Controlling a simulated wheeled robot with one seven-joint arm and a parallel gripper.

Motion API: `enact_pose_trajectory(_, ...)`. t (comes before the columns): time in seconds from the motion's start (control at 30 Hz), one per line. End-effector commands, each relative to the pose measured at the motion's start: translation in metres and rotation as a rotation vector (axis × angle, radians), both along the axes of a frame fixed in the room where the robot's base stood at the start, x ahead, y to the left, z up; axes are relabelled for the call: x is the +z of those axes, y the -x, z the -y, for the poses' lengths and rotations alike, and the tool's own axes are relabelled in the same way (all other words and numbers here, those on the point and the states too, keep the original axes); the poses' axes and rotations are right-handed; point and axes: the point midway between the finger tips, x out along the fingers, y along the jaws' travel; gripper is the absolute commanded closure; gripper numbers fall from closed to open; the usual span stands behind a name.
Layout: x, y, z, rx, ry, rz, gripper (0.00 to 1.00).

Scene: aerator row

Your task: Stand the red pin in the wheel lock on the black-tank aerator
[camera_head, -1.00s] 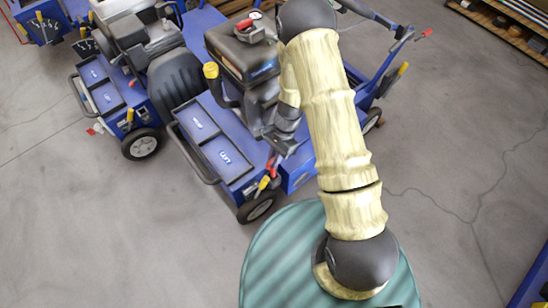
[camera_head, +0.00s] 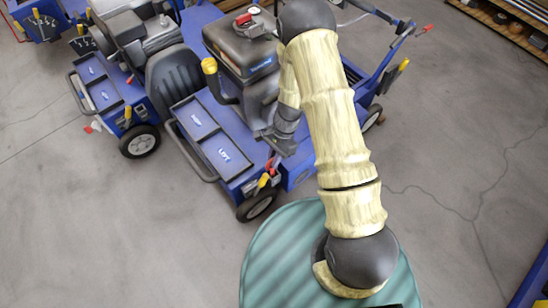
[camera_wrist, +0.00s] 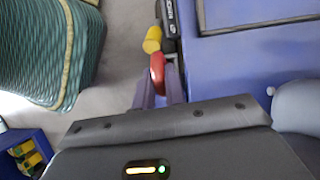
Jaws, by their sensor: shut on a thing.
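The black-tank aerator (camera_head: 240,52) stands at the centre of the head view, blue with a black tank. My gripper (camera_wrist: 158,78) is shut on the red pin (camera_wrist: 157,68), whose red end shows between the fingers in the wrist view. In the head view the pin is a small red spot (camera_head: 269,166) at the aerator's near corner, above the front wheel (camera_head: 256,204). A yellow part (camera_wrist: 152,40) lies just beyond the pin, beside a black part with white lettering (camera_wrist: 170,15). I cannot tell the wheel lock clearly or whether the pin touches it.
A second blue aerator with a grey tank (camera_head: 140,45) stands at the left, close beside this one. A wooden shelf (camera_head: 510,20) is at the top right. The concrete floor (camera_head: 440,130) is clear on the right and in the left foreground.

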Motion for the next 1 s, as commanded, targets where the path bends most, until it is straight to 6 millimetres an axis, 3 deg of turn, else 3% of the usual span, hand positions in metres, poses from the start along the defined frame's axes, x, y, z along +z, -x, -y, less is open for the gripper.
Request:
enact_pose_trajectory(0.97,-0.018,0.0,0.0,0.0,-0.001,0.001,1.0)
enact_pose_trajectory(1.0,-0.018,0.0,0.0,0.0,-0.001,0.001,0.86)
